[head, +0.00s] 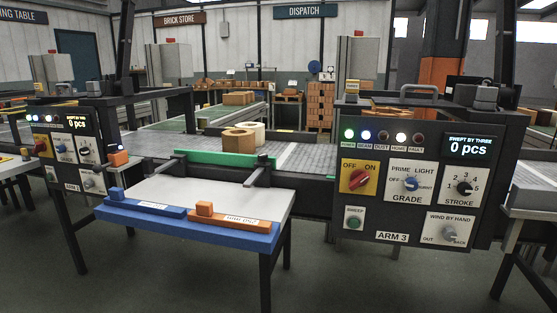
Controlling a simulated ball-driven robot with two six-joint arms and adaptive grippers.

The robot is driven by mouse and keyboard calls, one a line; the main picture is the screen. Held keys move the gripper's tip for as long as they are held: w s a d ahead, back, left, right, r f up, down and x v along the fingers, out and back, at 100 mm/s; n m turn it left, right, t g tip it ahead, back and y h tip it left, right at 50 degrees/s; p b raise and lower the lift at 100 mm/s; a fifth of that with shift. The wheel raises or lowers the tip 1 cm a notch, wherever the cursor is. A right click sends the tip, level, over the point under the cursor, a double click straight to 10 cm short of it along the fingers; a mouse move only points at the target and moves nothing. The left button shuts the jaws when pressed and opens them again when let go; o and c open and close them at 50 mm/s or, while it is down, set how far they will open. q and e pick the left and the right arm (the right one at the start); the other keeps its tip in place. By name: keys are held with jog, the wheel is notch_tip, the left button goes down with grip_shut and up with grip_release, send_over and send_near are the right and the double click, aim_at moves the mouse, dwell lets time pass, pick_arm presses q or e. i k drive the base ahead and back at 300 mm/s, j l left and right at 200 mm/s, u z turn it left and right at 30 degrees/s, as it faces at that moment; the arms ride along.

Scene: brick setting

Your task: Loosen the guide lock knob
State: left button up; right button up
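No knob with a readable guide lock label shows. A green bar (215,158) runs along the near edge of the grey conveyor, between two dark brackets. A small dark knob-like piece (263,160) sits at the bar's right end; I cannot tell if it is the guide lock knob or how tight it is. Neither of my grippers is in view.
A blue-edged table (190,229) stands in front, holding a blue block (146,203) and an orange block (226,220). Tan and cream rolls (240,139) sit on the conveyor (302,157). Another control panel (74,150) stands at left. The floor in front is clear.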

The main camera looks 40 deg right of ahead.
aim_at(262, 158)
jog(key=z, duration=1.1)
jog(key=i+l+z, duration=0.4)
jog(key=i, duration=0.3)
